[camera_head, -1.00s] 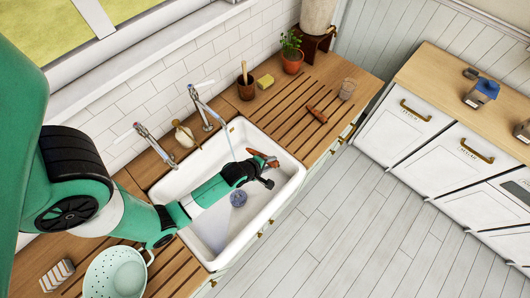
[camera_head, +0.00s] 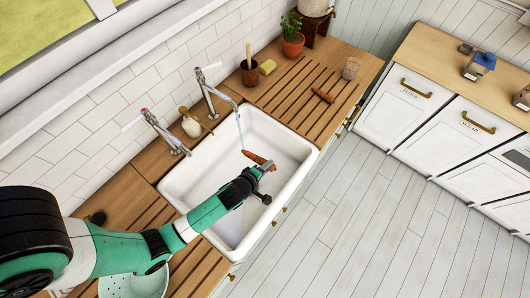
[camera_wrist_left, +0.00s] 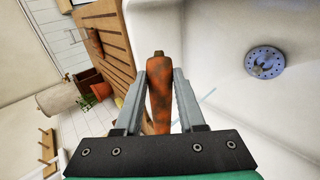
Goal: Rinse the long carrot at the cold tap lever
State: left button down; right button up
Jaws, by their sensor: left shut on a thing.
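My left gripper (camera_head: 266,168) is shut on a long orange carrot (camera_head: 256,159) and holds it over the white sink (camera_head: 288,143). In the left wrist view the carrot (camera_wrist_left: 158,92) lies between the two fingers and has dark patches. A thin stream of water (camera_head: 240,130) falls from the cold tap (camera_head: 207,92), whose lever (camera_head: 200,75) has a blue mark. The carrot's far end points toward the stream; I cannot tell whether they touch. My right gripper is not in view.
A second tap (camera_head: 163,132) with a red mark stands left of the cold one. A shorter carrot (camera_head: 323,95) and a glass (camera_head: 351,68) are on the grooved wooden drainer (camera_head: 290,95). A colander (camera_head: 125,285) sits at the near left. A soap bottle (camera_head: 190,123) stands behind the sink.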

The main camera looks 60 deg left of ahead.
pick_arm(q)
jog(key=w+a+f+b, duration=0.1)
jog(key=w+a+b, duration=0.1)
jog(key=a, duration=0.4)
jog(key=w+a+f+b, duration=0.1)
jog(key=w+a+b, duration=0.1)
jog(key=a, duration=0.5)
jog(key=shift+f+b, duration=0.35)
jog(key=shift+b, duration=0.4)
jog(key=shift+w+d, duration=0.15)
jog(key=shift+w, duration=0.45)
jog(key=shift+s+a, duration=0.2)
jog(key=shift+s, duration=0.4)
